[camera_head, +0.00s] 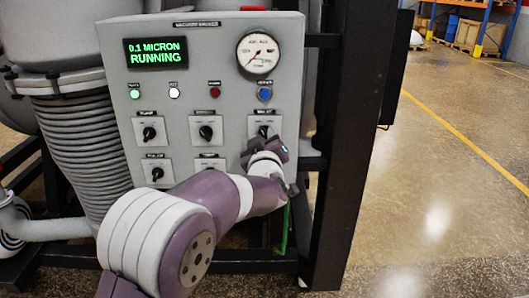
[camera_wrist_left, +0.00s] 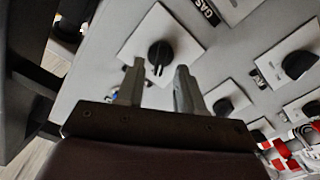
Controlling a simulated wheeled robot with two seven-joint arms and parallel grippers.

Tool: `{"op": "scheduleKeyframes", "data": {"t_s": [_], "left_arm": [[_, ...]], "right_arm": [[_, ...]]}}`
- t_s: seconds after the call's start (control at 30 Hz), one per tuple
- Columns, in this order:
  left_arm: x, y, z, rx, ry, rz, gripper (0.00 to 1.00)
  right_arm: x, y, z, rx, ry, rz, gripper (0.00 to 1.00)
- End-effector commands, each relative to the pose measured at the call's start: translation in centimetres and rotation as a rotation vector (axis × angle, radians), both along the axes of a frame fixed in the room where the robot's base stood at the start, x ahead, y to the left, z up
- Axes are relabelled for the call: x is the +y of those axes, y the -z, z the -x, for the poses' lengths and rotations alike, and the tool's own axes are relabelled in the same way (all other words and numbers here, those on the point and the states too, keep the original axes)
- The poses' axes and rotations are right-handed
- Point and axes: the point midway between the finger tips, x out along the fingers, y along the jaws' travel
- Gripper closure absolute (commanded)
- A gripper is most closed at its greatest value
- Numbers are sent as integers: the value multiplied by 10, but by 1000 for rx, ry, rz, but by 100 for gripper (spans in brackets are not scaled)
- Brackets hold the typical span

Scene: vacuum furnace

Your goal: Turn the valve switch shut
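A grey control panel (camera_head: 220,60) carries several black rotary switches on white plates, with labels too small to read for certain in the head view. My left gripper (camera_head: 266,150) is at the panel's right column, just below and partly over the upper right switch (camera_head: 264,131). In the left wrist view my left gripper (camera_wrist_left: 158,72) is open and empty. A black switch (camera_wrist_left: 160,54) on a white plate lies just beyond the gap between its fingertips; contact cannot be told. A "GAS" label (camera_wrist_left: 206,11) sits near that plate. My right gripper is not in view.
Above the switches are a green "0.1 MICRON RUNNING" display (camera_head: 156,52), a round gauge (camera_head: 258,53) and several small buttons or lamps. A dark frame post (camera_head: 346,150) stands right of the panel. Ribbed hose (camera_head: 82,140) stands left. Open floor (camera_head: 440,200) lies to the right.

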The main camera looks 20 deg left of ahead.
Motion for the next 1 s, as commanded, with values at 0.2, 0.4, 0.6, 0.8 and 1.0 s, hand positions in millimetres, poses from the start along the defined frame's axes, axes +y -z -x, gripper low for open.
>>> {"op": "scheduleKeyframes", "data": {"t_s": [0.2,0.4,0.6,0.8,1.0], "left_arm": [[-17,1,57,-1,4,1,63],[-28,1,95,0,2,1,63],[-30,1,105,2,1,0,63],[-30,1,105,2,2,2,63],[-84,69,117,304,302,-43,63]], "right_arm": [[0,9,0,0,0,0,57],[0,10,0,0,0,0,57],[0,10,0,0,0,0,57],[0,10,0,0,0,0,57],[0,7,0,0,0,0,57]]}}
